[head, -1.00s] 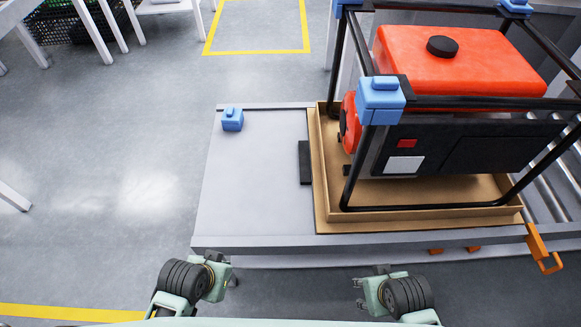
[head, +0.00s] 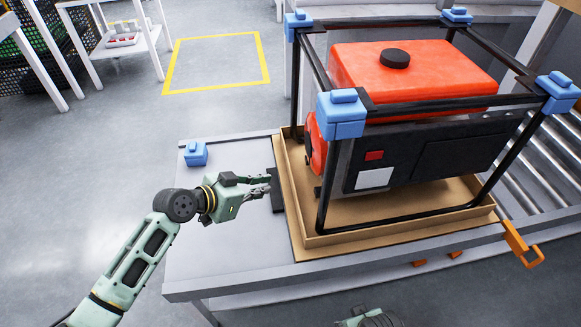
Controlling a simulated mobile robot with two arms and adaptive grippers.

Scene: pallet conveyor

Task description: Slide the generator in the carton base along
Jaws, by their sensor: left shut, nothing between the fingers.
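The generator (head: 410,78), with a red tank and a black tube frame, stands upright in the carton base (head: 395,226), a shallow brown cardboard tray. Blue corner pieces (head: 341,116) sit on the frame's top corners. The carton base lies on the grey table at the end of the rollers. My left gripper (head: 268,184) is shut and empty, just left of the carton base at a dark flat block (head: 280,210). I cannot tell whether it touches the block. My right gripper is out of view; only part of my right arm shows at the bottom edge.
A loose blue corner piece (head: 196,154) lies on the bare left part of the table (head: 215,245). The roller conveyor (head: 550,160) runs off to the right. An orange bracket (head: 522,245) sticks out at the front right edge. A yellow floor outline (head: 218,35) lies behind.

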